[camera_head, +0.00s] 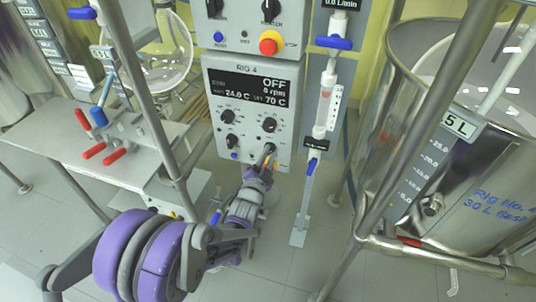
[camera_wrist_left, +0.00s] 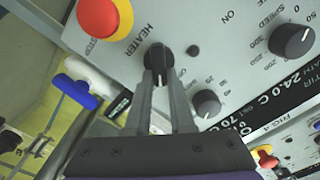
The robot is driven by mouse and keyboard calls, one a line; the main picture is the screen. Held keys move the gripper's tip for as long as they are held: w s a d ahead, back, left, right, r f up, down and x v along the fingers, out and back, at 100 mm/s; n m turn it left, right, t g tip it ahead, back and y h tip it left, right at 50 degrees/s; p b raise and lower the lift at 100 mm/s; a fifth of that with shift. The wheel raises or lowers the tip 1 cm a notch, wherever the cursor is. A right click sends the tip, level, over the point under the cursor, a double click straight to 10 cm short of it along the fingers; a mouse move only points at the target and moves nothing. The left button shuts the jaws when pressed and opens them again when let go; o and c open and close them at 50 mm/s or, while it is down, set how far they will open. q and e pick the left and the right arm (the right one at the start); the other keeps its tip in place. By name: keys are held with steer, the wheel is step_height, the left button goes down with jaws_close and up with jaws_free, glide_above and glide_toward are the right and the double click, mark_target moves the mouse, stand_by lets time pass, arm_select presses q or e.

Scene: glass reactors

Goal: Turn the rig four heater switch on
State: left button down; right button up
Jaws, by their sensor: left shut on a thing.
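The rig 4 control box (camera_head: 285,125) stands in the middle of the head view, with a dark display (camera_head: 250,88) reading OFF, 0 rpm, 24.0 C and 70 C. My left gripper (camera_head: 268,157) is at the lower right of its front and hides most of the heater switch there. In the left wrist view, the black heater switch (camera_wrist_left: 158,60) sits beside the HEATER label. My left gripper (camera_wrist_left: 160,80) is shut on this knob, with one finger on each side. I cannot tell whether the switch is on or off. My right gripper is not in view.
A red stop button (camera_wrist_left: 97,17) on yellow and a speed knob (camera_wrist_left: 291,40) are near the switch. Another control box with a red button (camera_head: 268,43) sits above.

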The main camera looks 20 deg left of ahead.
arm_select(q)
steer(key=shift+d+f+m, duration=0.1)
steer(key=shift+f+m, duration=0.1)
steer(key=shift+m, duration=1.5)
steer(key=c, duration=0.8)
jaws_free()
steer(key=shift+s, duration=0.1)
steer(key=s, duration=1)
steer(key=shift+s, duration=0.35)
steer(key=shift+a, duration=0.2)
